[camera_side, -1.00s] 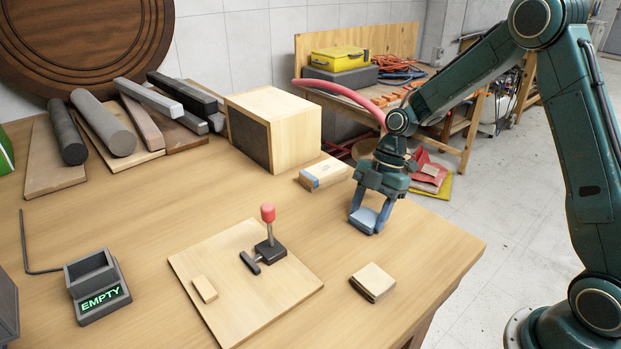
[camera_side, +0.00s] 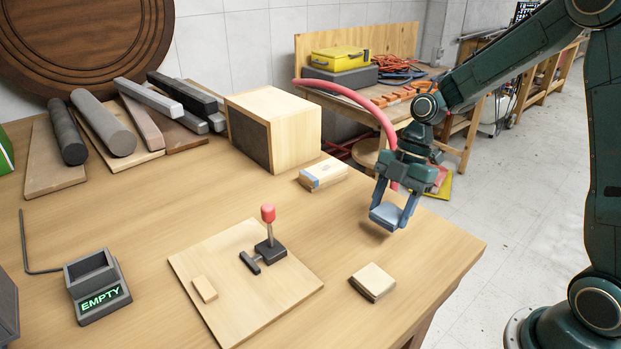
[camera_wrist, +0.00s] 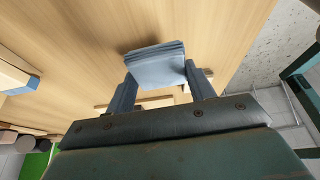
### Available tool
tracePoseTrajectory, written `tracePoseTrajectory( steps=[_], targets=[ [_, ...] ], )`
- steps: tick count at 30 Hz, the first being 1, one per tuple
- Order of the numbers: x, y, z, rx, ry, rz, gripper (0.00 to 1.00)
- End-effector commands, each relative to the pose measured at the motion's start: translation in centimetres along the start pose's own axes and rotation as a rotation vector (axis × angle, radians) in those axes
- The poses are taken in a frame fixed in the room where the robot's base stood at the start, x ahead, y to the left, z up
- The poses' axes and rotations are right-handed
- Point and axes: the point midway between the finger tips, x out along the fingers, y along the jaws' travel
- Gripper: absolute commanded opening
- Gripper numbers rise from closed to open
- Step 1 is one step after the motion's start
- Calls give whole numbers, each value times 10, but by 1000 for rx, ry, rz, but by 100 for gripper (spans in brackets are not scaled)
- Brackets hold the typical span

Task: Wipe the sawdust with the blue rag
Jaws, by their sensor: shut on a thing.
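The blue rag (camera_side: 385,216) is a folded, pale blue-grey pad held between the fingers of my gripper (camera_side: 394,207). My gripper is shut on it near the right edge of the table, beyond the sanding-block-like piece. In the wrist view the rag (camera_wrist: 155,66) shows its layered folds between the two blue fingers of my gripper (camera_wrist: 160,78), with the wooden tabletop behind. A soft shadow lies under the rag in the side view, and it looks a little above the table. I cannot make out sawdust on the tabletop in either view.
A block (camera_side: 373,282) lies in front of my gripper, and a small box (camera_side: 323,175) lies behind left. A board with a red-knobbed clamp (camera_side: 268,240), an EMPTY-labelled holder (camera_side: 97,287) and a large wooden box (camera_side: 290,130) stand left. The tabletop (camera_side: 330,225) between is clear.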

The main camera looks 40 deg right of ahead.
Motion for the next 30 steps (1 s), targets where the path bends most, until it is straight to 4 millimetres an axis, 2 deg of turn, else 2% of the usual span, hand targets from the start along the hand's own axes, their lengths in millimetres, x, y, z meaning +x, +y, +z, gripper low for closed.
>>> tracePoseTrajectory(
  steps=[12,30],
  targets=[
    [-32,0,-13,-2,-1,2,32],
    [-34,0,-14,-2,0,0,32]
  ],
)
